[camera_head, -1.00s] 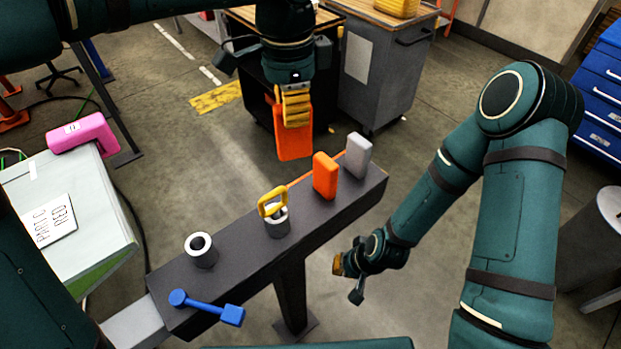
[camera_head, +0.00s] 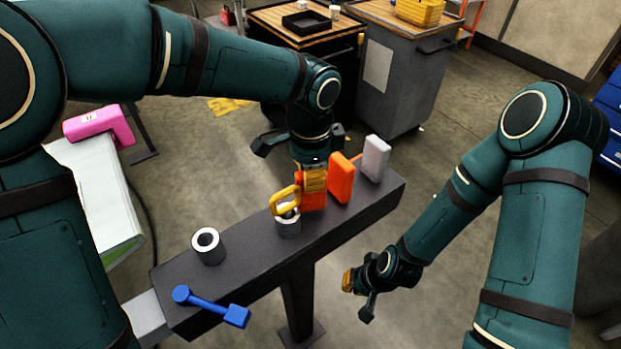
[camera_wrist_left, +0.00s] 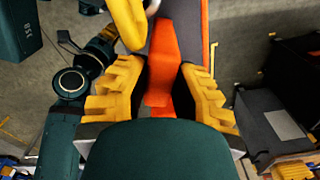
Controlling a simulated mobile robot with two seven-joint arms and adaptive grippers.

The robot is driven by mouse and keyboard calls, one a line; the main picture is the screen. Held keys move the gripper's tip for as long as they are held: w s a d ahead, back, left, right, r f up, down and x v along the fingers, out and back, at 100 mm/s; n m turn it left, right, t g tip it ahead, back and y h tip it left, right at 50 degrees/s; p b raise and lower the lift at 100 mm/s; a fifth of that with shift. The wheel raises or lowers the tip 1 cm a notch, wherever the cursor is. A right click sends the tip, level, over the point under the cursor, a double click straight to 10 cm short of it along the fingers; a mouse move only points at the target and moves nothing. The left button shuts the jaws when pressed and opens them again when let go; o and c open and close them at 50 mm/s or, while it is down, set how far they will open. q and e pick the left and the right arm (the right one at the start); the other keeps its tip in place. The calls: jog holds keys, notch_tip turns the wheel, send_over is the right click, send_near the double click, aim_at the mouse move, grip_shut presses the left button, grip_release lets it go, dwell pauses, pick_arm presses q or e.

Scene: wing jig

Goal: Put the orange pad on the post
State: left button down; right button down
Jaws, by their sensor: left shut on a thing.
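My left gripper (camera_head: 313,182) is shut on the orange pad (camera_head: 313,201), low over the dark beam (camera_head: 240,245). The pad is just right of the yellow loop (camera_head: 286,199) and close to an upright orange block (camera_head: 342,180) on the beam. In the left wrist view, orange (camera_wrist_left: 160,65) shows between the yellow fingers (camera_wrist_left: 160,95). The fingers hide much of the pad; I cannot tell whether it touches the beam, nor which piece is the post. My right gripper (camera_head: 356,290) hangs right of the beam, its jaw gap unclear.
On the beam stand a grey block (camera_head: 375,158), a white-topped collar (camera_head: 207,247) and a second collar (camera_head: 289,224) under the yellow loop. A blue handle (camera_head: 210,306) lies at the near end. A pink object (camera_head: 98,124) sits left. Carts (camera_head: 398,75) stand behind.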

pick_arm(q)
jog(key=shift+f, duration=0.55)
jog(key=shift+f, duration=0.1)
jog(key=c, duration=0.9)
grip_release()
notch_tip(320, 180, up, 12)
jog(key=shift+r+p, duration=0.1)
jog(key=shift+p, duration=0.95)
jog(key=shift+r, duration=0.1)
